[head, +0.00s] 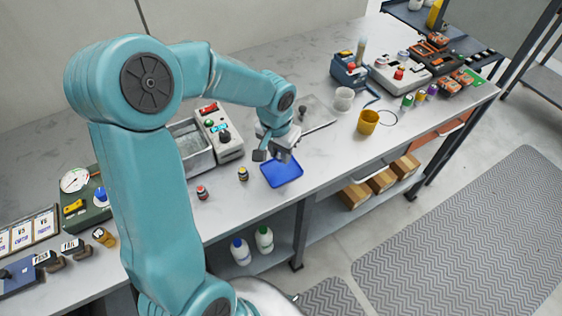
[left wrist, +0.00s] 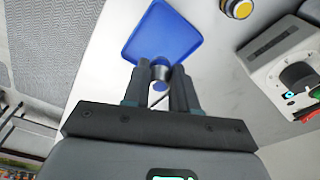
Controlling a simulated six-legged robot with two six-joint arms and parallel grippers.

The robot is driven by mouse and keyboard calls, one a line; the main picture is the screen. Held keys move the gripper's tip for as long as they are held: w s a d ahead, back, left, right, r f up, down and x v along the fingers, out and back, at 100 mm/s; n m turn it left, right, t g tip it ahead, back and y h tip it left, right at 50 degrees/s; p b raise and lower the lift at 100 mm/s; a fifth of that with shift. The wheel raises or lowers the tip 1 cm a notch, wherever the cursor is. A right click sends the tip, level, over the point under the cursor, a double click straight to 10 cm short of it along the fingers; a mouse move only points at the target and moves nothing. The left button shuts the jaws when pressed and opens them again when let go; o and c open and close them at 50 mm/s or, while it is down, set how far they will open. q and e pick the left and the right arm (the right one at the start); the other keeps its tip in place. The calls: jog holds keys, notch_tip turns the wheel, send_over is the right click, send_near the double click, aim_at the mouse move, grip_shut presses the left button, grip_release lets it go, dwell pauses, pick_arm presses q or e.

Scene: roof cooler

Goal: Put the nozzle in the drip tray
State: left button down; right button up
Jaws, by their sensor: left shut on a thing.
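The blue drip tray (head: 284,176) lies on the bench near its front edge. In the left wrist view the tray (left wrist: 158,34) is beyond the fingertips, with its bare floor showing. My left gripper (head: 272,153) is over the back edge of the tray in the head view. In the left wrist view my left gripper (left wrist: 160,76) is shut on a small grey metallic nozzle (left wrist: 160,71), held between the two dark fingers. The nozzle's lower end overlaps the tray in that view; the gap between them cannot be told. My right gripper is not in view.
A small yellow-topped part (head: 243,174) and a red-topped part (head: 202,192) stand left of the tray. A control box (head: 220,138) and a grey basin (head: 192,146) are behind. A yellow cup (head: 368,122) stands to the right. Bench between tray and cup is clear.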

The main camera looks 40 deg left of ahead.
aim_at(280, 161)
pick_arm(q)
notch_tip(280, 161, down, 5)
jog(key=shift+w+r, duration=0.1)
jog(key=shift+r, duration=0.1)
jog(key=shift+d, duration=0.1)
jog(key=shift+f+b, duration=0.25)
jog(key=shift+b, duration=0.1)
jog(key=c, duration=0.9)
grip_release()
jog(key=shift+r, duration=0.1)
